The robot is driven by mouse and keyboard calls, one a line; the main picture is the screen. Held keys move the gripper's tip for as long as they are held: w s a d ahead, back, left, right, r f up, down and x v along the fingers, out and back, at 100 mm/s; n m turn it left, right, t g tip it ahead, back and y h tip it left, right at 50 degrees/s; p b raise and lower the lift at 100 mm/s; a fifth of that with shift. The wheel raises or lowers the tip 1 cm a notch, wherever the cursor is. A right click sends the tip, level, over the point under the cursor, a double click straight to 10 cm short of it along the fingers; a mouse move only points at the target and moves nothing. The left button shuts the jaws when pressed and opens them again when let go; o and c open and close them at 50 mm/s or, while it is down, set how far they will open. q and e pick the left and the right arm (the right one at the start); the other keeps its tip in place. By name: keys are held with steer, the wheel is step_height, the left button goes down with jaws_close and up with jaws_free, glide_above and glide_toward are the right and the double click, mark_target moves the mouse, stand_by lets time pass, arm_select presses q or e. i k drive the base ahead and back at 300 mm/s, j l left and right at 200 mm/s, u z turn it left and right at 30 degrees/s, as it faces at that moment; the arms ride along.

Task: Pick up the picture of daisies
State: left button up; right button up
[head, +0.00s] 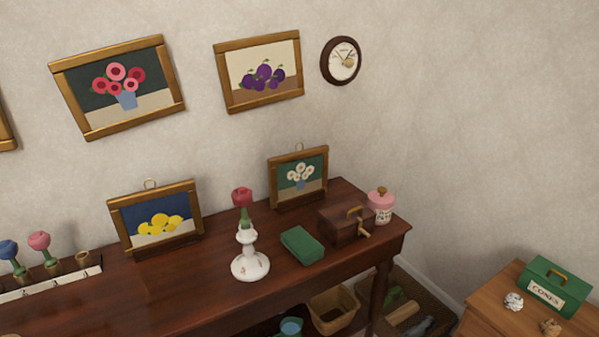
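The picture of daisies (300,177) stands on the dark wooden table (190,290), towards its back right, close to the wall. It shows white flowers in a small blue vase on a green ground, in a gold frame with a hanging ring on top. It looks roughly upright, and nothing covers its face. Neither of my grippers is in the head view.
A white candlestick (250,265) with a red flower, a green box (302,245), a wooden box (345,226) and a pink jar (381,206) stand nearby. A lemon picture (157,219) is to the left. Bare tabletop lies at the front left.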

mark_target(295, 174)
steer(key=i+l, duration=0.3)
steer(key=i+l+u, duration=0.15)
steer(key=u, duration=0.25)
steer(key=l+u, duration=0.25)
steer(key=u, duration=0.15)
steer(key=i+l, duration=0.05)
